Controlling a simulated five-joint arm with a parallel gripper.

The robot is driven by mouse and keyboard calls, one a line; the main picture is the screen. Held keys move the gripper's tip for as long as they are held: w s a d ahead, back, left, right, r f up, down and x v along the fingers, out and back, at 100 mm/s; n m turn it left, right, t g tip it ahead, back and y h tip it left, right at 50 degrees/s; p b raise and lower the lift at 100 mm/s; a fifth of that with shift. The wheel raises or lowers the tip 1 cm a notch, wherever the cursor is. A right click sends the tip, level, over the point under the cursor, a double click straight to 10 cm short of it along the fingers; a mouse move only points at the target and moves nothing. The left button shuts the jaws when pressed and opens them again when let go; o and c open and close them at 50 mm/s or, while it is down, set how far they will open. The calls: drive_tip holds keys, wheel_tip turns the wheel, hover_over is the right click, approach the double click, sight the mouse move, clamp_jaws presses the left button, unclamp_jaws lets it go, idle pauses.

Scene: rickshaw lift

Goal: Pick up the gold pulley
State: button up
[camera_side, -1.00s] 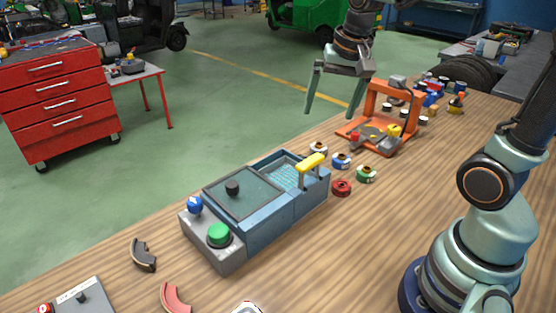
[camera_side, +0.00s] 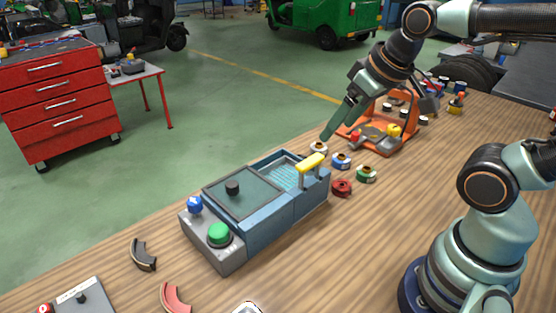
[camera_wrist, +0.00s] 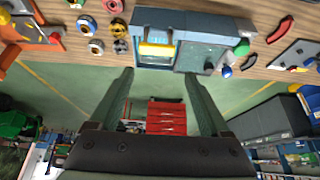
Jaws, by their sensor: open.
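In the wrist view a gold pulley (camera_wrist: 118,27) lies on the wooden table beside the blue machine, among other pulleys. I cannot make it out in the side view, where the machine's yellow handle may hide it. My gripper (camera_side: 328,133) is tilted down, its tips close to the white-rimmed pulley (camera_side: 319,148) by the machine's far corner. The wrist view shows my gripper (camera_wrist: 158,74) with its two fingers wide apart and nothing between them. The gold pulley is outside the fingers, up and left of them.
The blue machine (camera_side: 265,221) with a yellow handle (camera_side: 312,163) stands close by. Blue (camera_side: 341,160), green (camera_side: 366,174) and red (camera_side: 341,187) pulleys lie at its right. An orange stand (camera_side: 377,144) is behind.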

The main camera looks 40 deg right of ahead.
drive_tip(key=w+d+f+m+g, duration=0.35)
drive_tip(key=w+d+m, duration=0.25)
drive_tip(key=w+m, duration=0.3)
drive_tip(key=w+d+f+m, duration=0.1)
drive_tip(key=d+f+m, duration=0.1)
drive_tip(key=f, duration=0.3)
drive_tip(key=w+d+f+m+g, duration=0.1)
drive_tip(key=d+f+m, duration=0.1)
drive_tip(key=f+m, duration=0.2)
drive_tip(key=w+d+f+m+g, duration=0.1)
drive_tip(key=d+f+m, duration=0.1)
drive_tip(key=f, duration=0.4)
drive_tip(key=shift+w+d+f+m, duration=0.2)
drive_tip(key=shift+w+d+m, duration=0.1)
drive_tip(key=shift+m, duration=0.1)
drive_tip(key=shift+w+d+f, duration=0.15)
drive_tip(key=shift+f, duration=2.55)
clamp_jaws()
